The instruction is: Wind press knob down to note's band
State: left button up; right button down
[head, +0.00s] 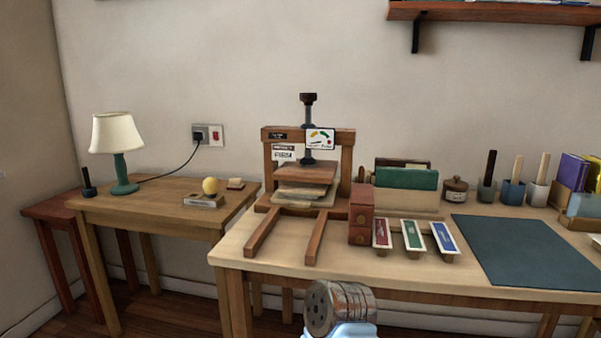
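The wooden book press (347,165) stands at the left end of the front table. Its dark knob (308,98) tops a vertical screw (308,118) well above the crossbeam. A wooden pressing plate (304,172) is over a stack of pale sheets or books (301,190); I cannot tell whether they touch. A white note (283,153) reading "FIRM" hangs at the left of the frame. A gauge card (320,139) with coloured bands is at the right of the crossbeam; its pointer is too small to read. Neither of my grippers shows.
A small red drawer box (361,215) stands right of the press, beside red, green and blue labelled strips (413,235). A dark green mat (520,248) lies further right. Jars and tools line the back. A lamp (119,150) stands on the left table.

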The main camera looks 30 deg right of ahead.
aim_at(308, 99)
jog(key=z, duration=1.1)
jog(key=i+j+z, duration=0.15)
jog(key=j, duration=0.2)
jog(key=i+j+z, duration=0.15)
jog(key=j, duration=0.25)
jog(key=i+j+z, duration=0.2)
jog(key=j, duration=0.2)
jog(key=i+j+z, duration=0.15)
jog(key=j, duration=0.25)
jog(key=i+j+z, duration=0.15)
jog(key=j, duration=0.3)
jog(key=k+l, duration=0.05)
